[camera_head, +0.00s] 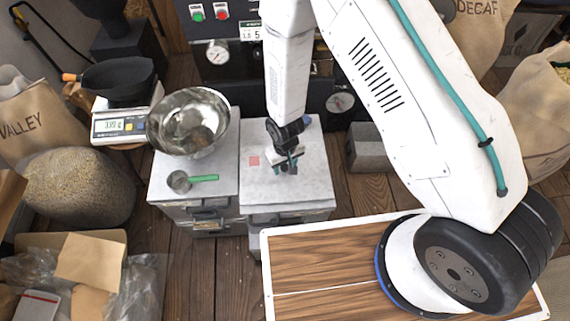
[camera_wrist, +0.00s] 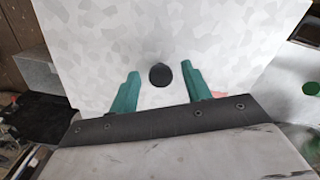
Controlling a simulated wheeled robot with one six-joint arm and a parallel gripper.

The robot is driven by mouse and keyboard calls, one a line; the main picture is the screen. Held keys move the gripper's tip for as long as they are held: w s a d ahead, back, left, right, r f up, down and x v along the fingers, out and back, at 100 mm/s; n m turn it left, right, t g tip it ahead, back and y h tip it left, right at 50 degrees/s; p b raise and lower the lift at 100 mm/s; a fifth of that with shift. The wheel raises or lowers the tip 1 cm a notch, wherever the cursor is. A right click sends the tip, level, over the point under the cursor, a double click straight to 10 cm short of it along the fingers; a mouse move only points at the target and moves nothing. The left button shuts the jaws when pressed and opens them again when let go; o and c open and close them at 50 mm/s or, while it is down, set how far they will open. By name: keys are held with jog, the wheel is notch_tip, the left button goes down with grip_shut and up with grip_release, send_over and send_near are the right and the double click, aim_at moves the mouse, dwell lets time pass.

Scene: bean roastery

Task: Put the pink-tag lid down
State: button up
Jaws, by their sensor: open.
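My gripper (camera_head: 288,166) is over the middle of the lid. In the wrist view its teal fingers (camera_wrist: 161,78) are open, one on each side of the knob, with visible gaps. Part of the pink tag (camera_wrist: 218,95) shows beside the right finger.
A scale (camera_head: 110,127) is farther left. Behind is a dark machine with gauges (camera_head: 218,52). A grey block (camera_head: 368,150) lies right of the lid.

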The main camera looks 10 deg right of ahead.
notch_tip(320, 180, up, 12)
jog(key=r, duration=0.1)
notch_tip(320, 180, up, 12)
jog(key=m, duration=0.1)
send_over(285, 167)
jog(key=w+d, duration=0.1)
jog(key=d, duration=0.4)
jog(key=s+d+r+m, duration=0.1)
jog(key=d+r, duration=0.2)
jog(key=r, duration=0.3)
jog(key=s+d+r, duration=0.2)
jog(key=d+r, duration=0.1)
jog(key=r, duration=0.2)
jog(key=s+d+r+m, duration=0.1)
jog(key=s+d+r, duration=0.4)
jog(key=s+r, duration=0.2)
jog(key=s+d+r+m+t, duration=0.1)
jog(key=s+d+r, duration=0.3)
jog(key=s+r, duration=0.3)
jog(key=s, duration=0.3)
jog(key=shift+s+d+r, duration=0.15)
jog(key=shift+s+d, duration=0.15)
jog(key=shift+d, duration=0.1)
